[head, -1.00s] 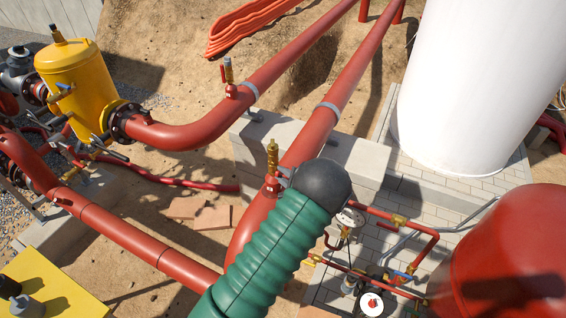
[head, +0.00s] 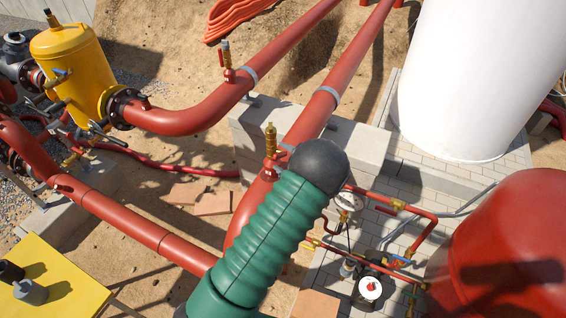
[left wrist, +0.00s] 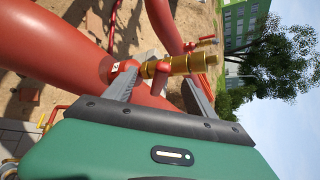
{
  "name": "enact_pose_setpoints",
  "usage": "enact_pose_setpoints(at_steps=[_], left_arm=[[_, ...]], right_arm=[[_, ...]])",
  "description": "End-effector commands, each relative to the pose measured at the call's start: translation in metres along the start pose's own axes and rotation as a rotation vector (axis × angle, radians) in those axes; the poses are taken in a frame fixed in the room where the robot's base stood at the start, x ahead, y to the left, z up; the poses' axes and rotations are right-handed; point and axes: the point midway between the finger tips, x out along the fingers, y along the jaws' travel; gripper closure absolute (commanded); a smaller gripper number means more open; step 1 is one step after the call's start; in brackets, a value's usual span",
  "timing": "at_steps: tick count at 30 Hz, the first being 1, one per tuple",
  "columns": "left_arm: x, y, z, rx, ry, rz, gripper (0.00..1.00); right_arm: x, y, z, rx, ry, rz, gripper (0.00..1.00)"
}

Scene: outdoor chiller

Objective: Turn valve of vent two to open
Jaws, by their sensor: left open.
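A brass vent valve (head: 270,140) stands on the nearer red pipe in the head view. In the left wrist view the brass valve (left wrist: 178,65) lies across the picture, with a red handle (left wrist: 162,72) beside its body. My left gripper (left wrist: 166,78) is open, with its grey jaws on either side of the handle; contact cannot be told. In the head view my green arm and its dark wrist hide most of the gripper. A second brass vent valve (head: 226,55) with a red handle stands on the farther pipe. No number labels are readable. My right gripper is not in view.
A yellow tank (head: 70,65) stands at the left and a white tank (head: 470,75) at the right. A red tank (head: 510,245), thin red pipes and a gauge (head: 350,200) lie right of my arm. A concrete wall (head: 350,150) runs behind the valve.

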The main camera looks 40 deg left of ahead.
Motion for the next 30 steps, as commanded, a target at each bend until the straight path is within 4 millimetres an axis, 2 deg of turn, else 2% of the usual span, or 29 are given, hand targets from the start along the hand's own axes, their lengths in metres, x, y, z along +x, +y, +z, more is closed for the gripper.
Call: enact_pose_setpoints(at_steps=[9,24,30], left_arm=[[-0.002,-0.001,-0.001,0.0,-0.001,-0.001,0.35],[-0.06,-0.001,0.0,0.0,-0.001,-0.001,0.35],[-0.07,-0.001,0.0,0.0,-0.002,-0.001,0.35]], right_arm=[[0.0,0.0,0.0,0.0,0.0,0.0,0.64],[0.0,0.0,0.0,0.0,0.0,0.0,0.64],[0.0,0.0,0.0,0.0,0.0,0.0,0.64]])
